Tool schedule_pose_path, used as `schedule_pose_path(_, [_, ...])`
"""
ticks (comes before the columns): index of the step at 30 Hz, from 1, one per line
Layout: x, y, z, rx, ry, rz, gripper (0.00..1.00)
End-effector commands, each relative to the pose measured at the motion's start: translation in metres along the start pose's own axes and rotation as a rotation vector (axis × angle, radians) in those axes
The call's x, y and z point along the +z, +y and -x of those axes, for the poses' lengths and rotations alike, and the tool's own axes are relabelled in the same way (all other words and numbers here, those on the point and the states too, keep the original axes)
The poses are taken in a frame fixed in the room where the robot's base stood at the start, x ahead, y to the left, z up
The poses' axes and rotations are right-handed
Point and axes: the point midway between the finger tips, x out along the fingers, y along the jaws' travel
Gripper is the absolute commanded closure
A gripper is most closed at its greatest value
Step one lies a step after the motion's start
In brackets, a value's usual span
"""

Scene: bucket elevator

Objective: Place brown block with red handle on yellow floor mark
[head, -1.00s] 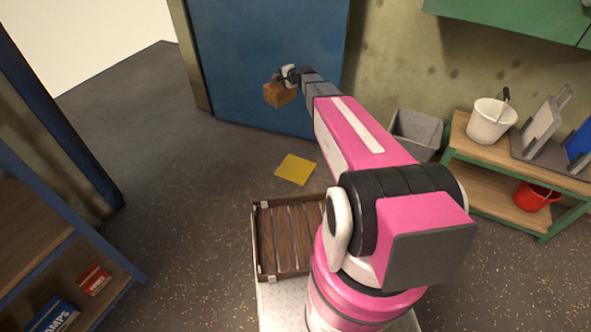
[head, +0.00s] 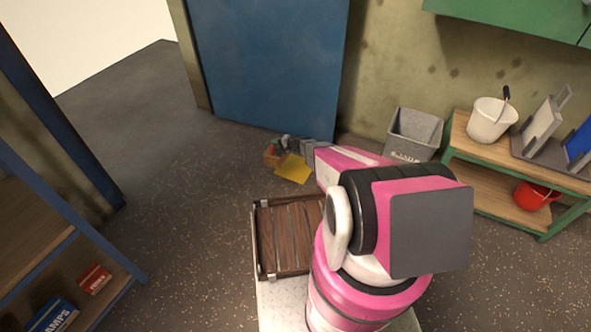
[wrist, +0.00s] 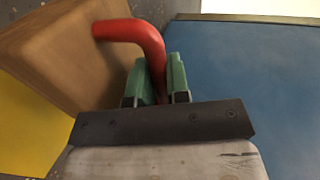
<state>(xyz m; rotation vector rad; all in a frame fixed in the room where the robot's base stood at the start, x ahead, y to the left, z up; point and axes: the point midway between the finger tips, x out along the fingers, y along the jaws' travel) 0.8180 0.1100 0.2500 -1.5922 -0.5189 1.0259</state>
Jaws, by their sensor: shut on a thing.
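The brown block (head: 271,155) is low over the floor at the left far corner of the yellow floor mark (head: 293,169). I cannot tell whether it touches the floor. My gripper (head: 284,142) is small in the head view, just right of the block. In the wrist view the green fingertips (wrist: 160,80) are shut on the red handle (wrist: 140,33), which curves out from the brown block (wrist: 60,50). Part of the yellow mark (wrist: 25,130) shows at lower left there, beside the block.
A blue door (head: 270,65) stands close behind the mark. A grey bin (head: 413,133) and a green-framed bench (head: 475,155) stand to the right. A wooden crate (head: 257,235) sits on my base. A blue-framed shelf (head: 75,235) is at left; floor between is clear.

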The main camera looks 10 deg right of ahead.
Motion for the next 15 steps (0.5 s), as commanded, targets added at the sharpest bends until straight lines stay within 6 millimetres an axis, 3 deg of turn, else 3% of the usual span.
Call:
schedule_pose_path(5, [-0.003,0.017,0.000,-0.001,0.002,-0.003,1.00])
schedule_pose_path(15, [-0.051,0.063,0.021,-0.001,0.003,-0.002,1.00])
